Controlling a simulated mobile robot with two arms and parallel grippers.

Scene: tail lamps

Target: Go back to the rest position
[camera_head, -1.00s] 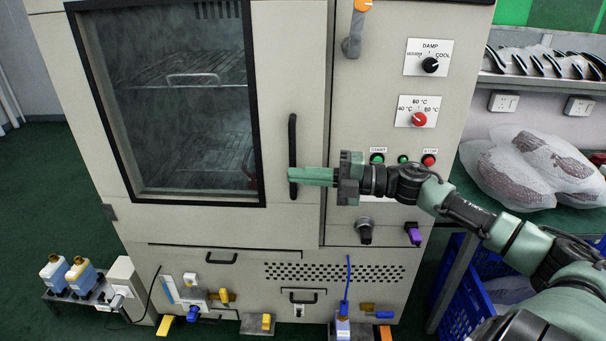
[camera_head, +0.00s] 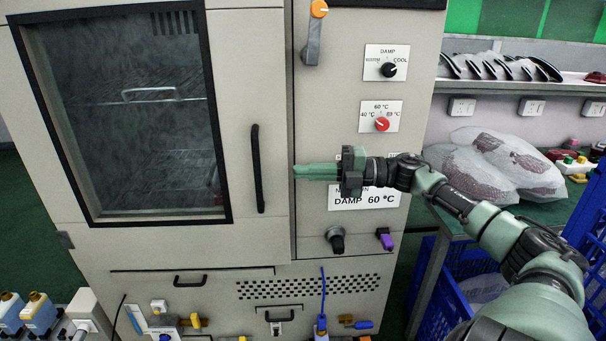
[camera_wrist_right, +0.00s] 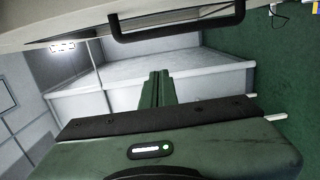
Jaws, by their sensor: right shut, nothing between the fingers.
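My right gripper (camera_head: 317,172) is shut and empty in the head view, its fingers pointing left. It is in front of the large beige cabinet (camera_head: 246,234), just right of the black vertical door handle (camera_head: 257,168). I cannot tell the exact gap to the panel. In the right wrist view its shut green fingers (camera_wrist_right: 156,91) have nothing between them, and a dark handle (camera_wrist_right: 178,30) shows above them. My right arm covers part of the control panel. My left gripper is not in view.
The panel has a black knob (camera_head: 388,70), a red knob (camera_head: 382,125) and a "DAMP 60 °C" label (camera_head: 366,201). A blue crate (camera_head: 424,282) and a green table with wrapped bundles (camera_head: 487,164) stand at the right.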

